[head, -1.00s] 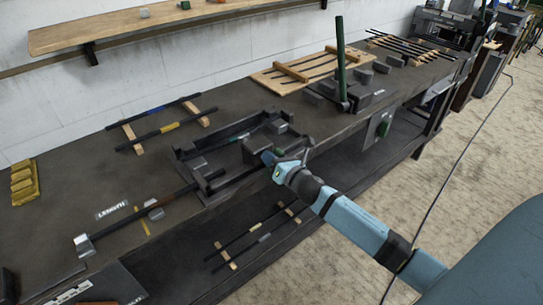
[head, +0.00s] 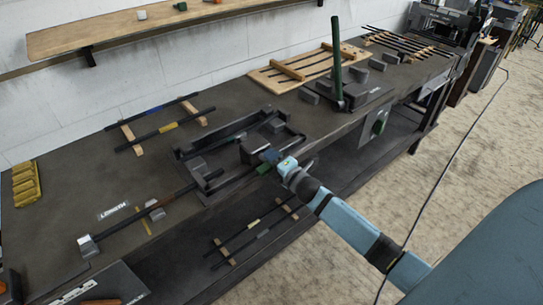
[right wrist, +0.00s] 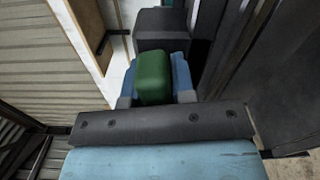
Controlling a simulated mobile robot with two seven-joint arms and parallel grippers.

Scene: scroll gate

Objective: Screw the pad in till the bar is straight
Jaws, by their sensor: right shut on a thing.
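My right gripper (head: 276,162) is at the near right side of a dark frame (head: 190,170) on the bench. It is shut on a green block (head: 267,156), perhaps the screw's handle; in the right wrist view the green block (right wrist: 154,78) sits between blue fingers. A dark block (head: 253,150), which may be the pad, is just beyond it and also shows in the right wrist view (right wrist: 162,28). Dark rods run along the frame; I cannot tell which is the bar or whether it is straight. My left gripper is out of view.
A long rod (head: 150,208) lies on grey blocks by a LENGTH label (head: 113,212). Other rods (head: 160,130) rest on wooden strips behind. A green lever (head: 336,60) stands upright at the right. A lower shelf (head: 180,262) lies below the bench.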

